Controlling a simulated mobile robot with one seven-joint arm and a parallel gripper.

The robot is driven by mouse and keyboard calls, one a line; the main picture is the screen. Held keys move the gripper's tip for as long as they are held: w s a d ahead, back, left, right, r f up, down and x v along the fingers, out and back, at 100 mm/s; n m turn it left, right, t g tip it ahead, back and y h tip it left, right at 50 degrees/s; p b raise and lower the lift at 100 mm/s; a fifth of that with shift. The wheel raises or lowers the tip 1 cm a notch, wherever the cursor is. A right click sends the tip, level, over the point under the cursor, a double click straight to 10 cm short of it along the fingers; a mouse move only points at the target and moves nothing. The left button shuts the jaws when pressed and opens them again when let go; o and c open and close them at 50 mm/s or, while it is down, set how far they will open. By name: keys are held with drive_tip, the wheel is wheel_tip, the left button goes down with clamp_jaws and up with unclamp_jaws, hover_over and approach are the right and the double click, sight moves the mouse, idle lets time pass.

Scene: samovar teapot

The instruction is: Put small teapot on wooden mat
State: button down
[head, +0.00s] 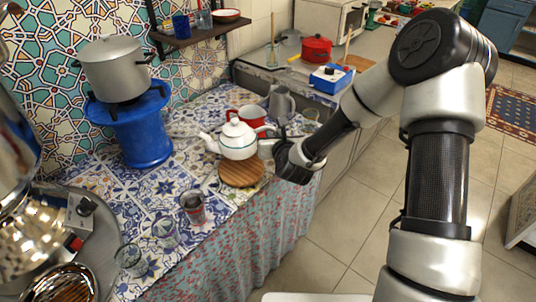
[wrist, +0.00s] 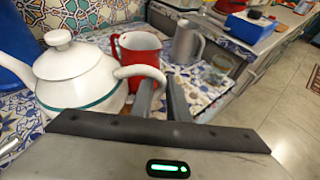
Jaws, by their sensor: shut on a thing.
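The small white teapot (head: 238,143) with a teal band is upright over the round wooden mat (head: 242,178). Its spout points left and its handle points toward my gripper. I cannot tell whether its base touches the mat or is slightly above it. My gripper (head: 268,149) is at the teapot's right side, shut on its handle. In the wrist view the teapot (wrist: 75,78) fills the left side, and the fingers of my gripper (wrist: 160,84) are at its curved handle. The mat is hidden in the wrist view.
A red mug (head: 252,117) and a grey pitcher (head: 282,104) stand close behind the teapot. A patterned cup (head: 193,208) and clear glasses (head: 165,231) are in front-left. A blue stand (head: 142,135) with a pot (head: 114,68) is at left. The counter's front edge is near the mat.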

drive_tip(key=shift+f+b, duration=0.4)
drive_tip(key=shift+f, duration=2.65)
drive_tip(key=shift+f, duration=0.15)
drive_tip(key=c, duration=1.7)
unclamp_jaws()
drive_tip(key=shift+r, duration=0.2)
drive_tip(key=p+v, duration=0.1)
drive_tip(key=v, duration=1.1)
drive_tip(key=shift+s+f, duration=0.1)
